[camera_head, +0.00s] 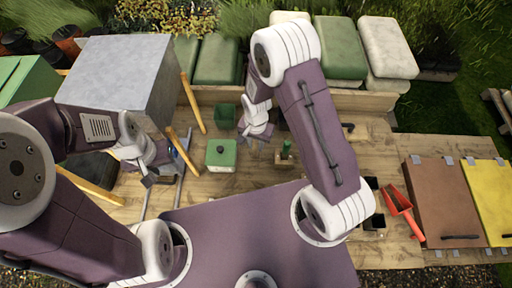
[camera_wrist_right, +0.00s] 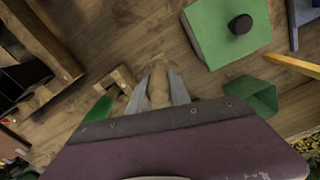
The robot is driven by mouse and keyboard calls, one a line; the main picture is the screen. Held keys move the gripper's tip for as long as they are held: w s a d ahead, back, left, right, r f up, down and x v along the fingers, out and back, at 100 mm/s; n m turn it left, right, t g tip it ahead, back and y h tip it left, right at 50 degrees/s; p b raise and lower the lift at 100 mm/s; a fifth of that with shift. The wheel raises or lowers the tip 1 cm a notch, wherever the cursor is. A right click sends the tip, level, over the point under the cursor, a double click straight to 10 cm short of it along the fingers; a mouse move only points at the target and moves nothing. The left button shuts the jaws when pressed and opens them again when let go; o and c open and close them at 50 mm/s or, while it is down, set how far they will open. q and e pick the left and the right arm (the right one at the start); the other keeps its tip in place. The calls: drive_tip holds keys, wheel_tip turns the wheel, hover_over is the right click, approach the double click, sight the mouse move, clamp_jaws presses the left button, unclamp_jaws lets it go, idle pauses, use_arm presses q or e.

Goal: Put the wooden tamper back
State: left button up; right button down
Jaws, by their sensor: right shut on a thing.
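In the right wrist view, a pale wooden piece, which looks like the wooden tamper (camera_wrist_right: 158,88), sits between the two grey fingers of my right gripper (camera_wrist_right: 159,92). The fingers are shut on it, and its lower part is hard to make out. In the head view my right gripper (camera_head: 256,137) is over the middle of the wooden table, between the green lidded box and a green-handled tool. My left gripper (camera_head: 148,180) is over the table's left part, away from the tamper. Its jaw opening is too small to tell.
The green lidded box (camera_head: 220,154) with a black knob and a green pot (camera_head: 224,117) stand left of my right gripper. A green-handled tool (camera_head: 287,147) stands by a small notched wooden block (camera_wrist_right: 122,78).

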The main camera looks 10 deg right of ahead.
sight(256, 149)
drive_tip(key=f, duration=0.2)
drive_tip(key=shift+s+f, duration=0.25)
drive_tip(key=shift+f, duration=0.05)
drive_tip(key=shift+w+f, duration=0.1)
drive_tip(key=shift+f, duration=0.3)
drive_tip(key=c, duration=1.2)
unclamp_jaws()
drive_tip(key=shift+r, duration=0.1)
